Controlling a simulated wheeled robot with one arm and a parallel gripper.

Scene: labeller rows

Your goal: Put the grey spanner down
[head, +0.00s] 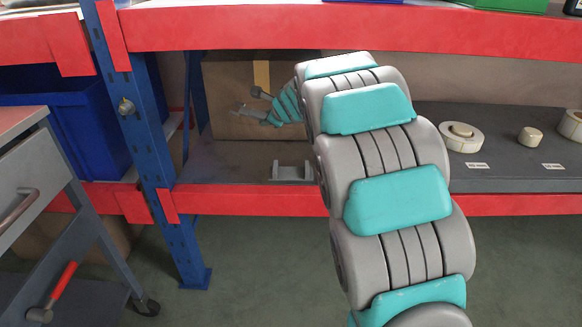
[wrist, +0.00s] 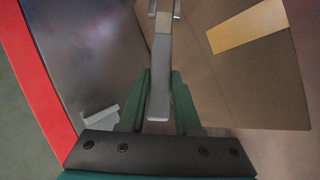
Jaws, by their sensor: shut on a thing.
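The grey spanner (wrist: 160,75) is held lengthwise between the two green fingers of my gripper (wrist: 160,98), with its forked end pointing away, in the wrist view. In the head view the spanner (head: 246,112) shows small and pale in front of a cardboard box. My gripper (head: 266,119) is shut on it inside the shelf bay, above the shelf board (head: 225,160). Part of the spanner is hidden between the fingers. In the wrist view the shelf board (wrist: 95,55) lies to the left.
The cardboard box (head: 225,75) stands close behind the gripper and fills the right of the wrist view (wrist: 255,90). A small grey bracket (head: 292,174) sits near the red front beam (head: 255,201). A blue upright (head: 140,110) is at left. Tape rolls (head: 461,137) lie at right.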

